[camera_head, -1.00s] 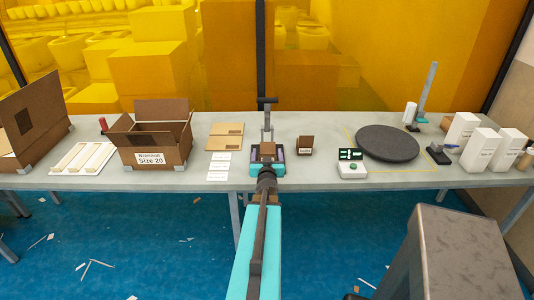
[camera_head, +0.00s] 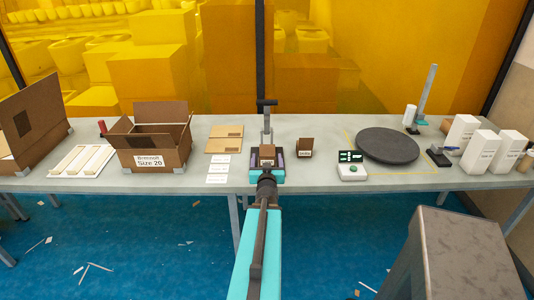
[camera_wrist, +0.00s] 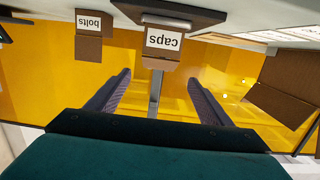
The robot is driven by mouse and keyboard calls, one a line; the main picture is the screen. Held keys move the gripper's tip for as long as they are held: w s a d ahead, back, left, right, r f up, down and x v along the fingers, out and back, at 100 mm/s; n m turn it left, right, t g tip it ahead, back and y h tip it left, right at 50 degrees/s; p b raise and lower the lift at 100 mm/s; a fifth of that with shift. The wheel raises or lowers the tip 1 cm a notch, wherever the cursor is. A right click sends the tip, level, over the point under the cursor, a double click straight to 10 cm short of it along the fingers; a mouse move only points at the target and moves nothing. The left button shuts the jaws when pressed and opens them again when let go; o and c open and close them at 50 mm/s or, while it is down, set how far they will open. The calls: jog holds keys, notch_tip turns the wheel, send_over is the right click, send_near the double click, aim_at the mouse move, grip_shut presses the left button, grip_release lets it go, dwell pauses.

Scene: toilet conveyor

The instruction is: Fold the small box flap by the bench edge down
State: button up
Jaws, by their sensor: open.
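My gripper (camera_head: 267,157) is open and empty over the front of the bench, its two fingers spread. In the wrist view my gripper (camera_wrist: 161,82) shows both dark fingers apart, with the picture upside down. A small brown box labelled "caps" (camera_wrist: 179,17) lies ahead, between the finger lines, with a brown flap (camera_wrist: 159,64) standing up from it. In the head view this caps box (camera_head: 267,150) is partly hidden by my gripper. A second small box labelled "bolts" (camera_wrist: 95,48) has a raised flap; it stands to the right in the head view (camera_head: 305,147).
A large open carton (camera_head: 150,160) and flat cardboard (camera_head: 224,138) lie to the left. A control box with a green button (camera_head: 352,171) and a dark round turntable (camera_head: 387,145) are to the right. A post with a handle (camera_head: 267,118) stands behind the caps box.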

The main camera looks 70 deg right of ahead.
jog(key=d+h+b, duration=0.1)
jog(key=b, duration=0.2)
jog(key=shift+w+d+f, duration=0.15)
jog(key=shift+d+f, duration=0.05)
jog(key=shift+d, duration=0.1)
dwell(0.3)
jog(key=shift+r+p+x, duration=0.15)
jog(key=shift+p+x, duration=0.75)
jog(key=shift+x, duration=2.5)
jog(key=shift+r+p+x, duration=0.15)
jog(key=shift+p+x, duration=0.75)
jog(key=shift+x, duration=2.5)
jog(key=shift+w, duration=0.1)
jog(key=c, duration=1)
jog(key=shift+c, duration=0.2)
